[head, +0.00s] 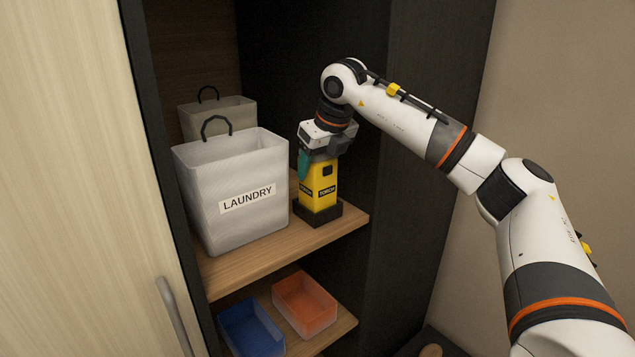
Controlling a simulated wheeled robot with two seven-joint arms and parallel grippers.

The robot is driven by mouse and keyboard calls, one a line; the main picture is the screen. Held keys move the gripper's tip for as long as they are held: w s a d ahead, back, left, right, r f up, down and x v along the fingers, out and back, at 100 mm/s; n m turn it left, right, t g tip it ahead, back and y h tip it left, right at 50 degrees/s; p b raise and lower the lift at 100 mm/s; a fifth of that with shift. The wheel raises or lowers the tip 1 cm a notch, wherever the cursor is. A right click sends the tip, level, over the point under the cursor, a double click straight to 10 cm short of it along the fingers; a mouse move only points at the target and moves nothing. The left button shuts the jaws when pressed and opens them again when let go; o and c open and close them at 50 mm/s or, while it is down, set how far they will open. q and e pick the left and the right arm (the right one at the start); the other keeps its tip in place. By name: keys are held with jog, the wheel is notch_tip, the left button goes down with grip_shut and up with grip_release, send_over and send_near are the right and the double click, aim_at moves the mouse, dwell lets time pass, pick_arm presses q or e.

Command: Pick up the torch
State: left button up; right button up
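The torch (321,187) is a yellow block with a dark "TORCH" label. It stands upright in a black base (318,214) near the right front corner of the upper wooden shelf. My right gripper (318,156) points down from above at the top of the torch, and its grey parts overlap the torch's upper end. A teal patch shows at the torch's upper left edge. The fingertips are not clearly visible, so I cannot tell whether they are closed on it. My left gripper is not in view.
A white laundry basket (220,170) stands just left of the torch, with another basket (195,116) behind it. On the lower shelf are a blue bin (250,330) and an orange bin (305,303). The dark cabinet wall (400,200) lies close on the right.

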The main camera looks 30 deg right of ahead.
jog(key=c, duration=0.6)
jog(key=shift+c, duration=0.2)
